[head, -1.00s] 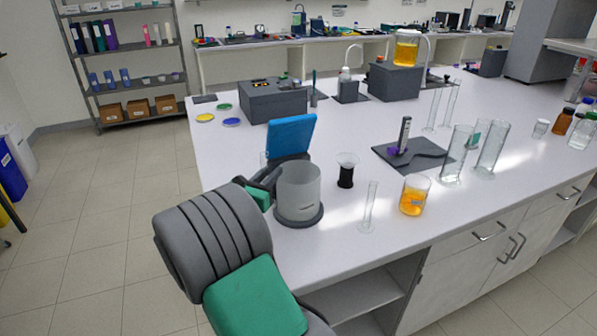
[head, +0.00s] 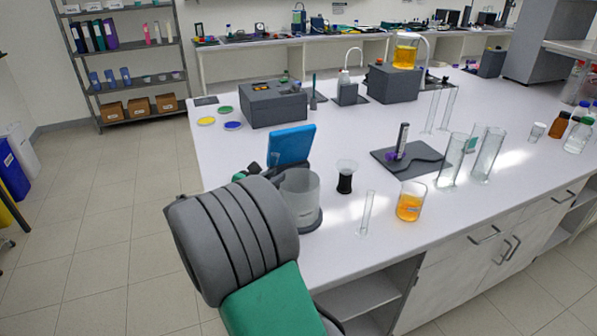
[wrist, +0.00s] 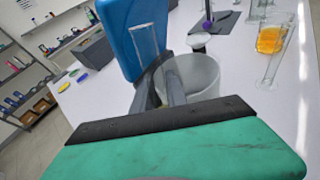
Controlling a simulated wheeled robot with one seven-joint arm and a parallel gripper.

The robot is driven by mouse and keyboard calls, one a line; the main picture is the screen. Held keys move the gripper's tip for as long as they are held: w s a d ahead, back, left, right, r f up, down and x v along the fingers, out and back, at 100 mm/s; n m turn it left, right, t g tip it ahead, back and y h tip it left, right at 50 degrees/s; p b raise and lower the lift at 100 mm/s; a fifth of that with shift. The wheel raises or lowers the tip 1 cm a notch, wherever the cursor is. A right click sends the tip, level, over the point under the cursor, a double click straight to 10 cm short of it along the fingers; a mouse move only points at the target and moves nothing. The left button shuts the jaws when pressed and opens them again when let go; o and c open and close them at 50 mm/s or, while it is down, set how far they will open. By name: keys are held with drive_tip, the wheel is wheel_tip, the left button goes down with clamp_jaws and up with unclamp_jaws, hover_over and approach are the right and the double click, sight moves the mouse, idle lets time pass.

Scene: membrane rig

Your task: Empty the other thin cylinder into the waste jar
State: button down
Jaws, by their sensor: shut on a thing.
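My gripper (wrist: 166,82) is shut on a thin clear glass cylinder (wrist: 146,45). This cylinder stands nearly upright in the jaws, beside the frosted jar; its contents are not clear. In the head view, my arm hides most of the gripper, and the held cylinder's top (head: 274,160) shows faintly before the blue panel. The frosted, wide-mouthed jar (head: 301,196), likely the waste jar, stands on a dark round base at the bench's near left edge. It also shows just right of the fingers in the wrist view (wrist: 202,80). Another thin cylinder (head: 366,213) stands upright right of the jar.
A blue panel (head: 292,145) stands behind the jar. A small dark-based cup (head: 345,177) and a beaker of orange liquid (head: 409,203) stand to the right. Two wider cylinders (head: 453,162) (head: 487,156) stand farther right, near a dark mat (head: 425,165).

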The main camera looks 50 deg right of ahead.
sight(270, 170)
drive_tip(key=y+p, duration=0.1)
drive_tip(key=d+r+m+y+p, duration=0.1)
drive_tip(key=y+p, duration=0.1)
drive_tip(key=shift+s+r, duration=0.15)
drive_tip(key=shift+r, duration=0.05)
drive_tip(key=y+p, duration=0.1)
drive_tip(key=a+y+p, duration=0.1)
drive_tip(key=y, duration=0.1)
drive_tip(key=m+y+p, duration=0.1)
drive_tip(key=p, duration=0.1)
drive_tip(key=shift+a+f, duration=0.25)
drive_tip(key=shift+a, duration=0.05)
drive_tip(key=shift+w+f+m+t+y+p, duration=0.1)
drive_tip(key=shift+m+t+y+p, duration=0.2)
drive_tip(key=shift+y, duration=0.85)
drive_tip(key=shift+w+f+m+t+y+p, duration=0.15)
drive_tip(key=shift+y+p, duration=0.25)
drive_tip(key=shift+y, duration=0.75)
drive_tip(key=shift+f+t+y, duration=0.1)
drive_tip(key=shift+t+y, duration=0.15)
drive_tip(key=shift+y, duration=0.45)
drive_tip(key=shift+r+m+y, duration=0.35)
drive_tip(key=shift+r+y, duration=0.35)
drive_tip(key=shift+r, duration=0.5)
drive_tip(key=shift+a+r+y, duration=0.3)
drive_tip(key=shift+a+y, duration=0.1)
drive_tip(key=shift+a, duration=0.05)
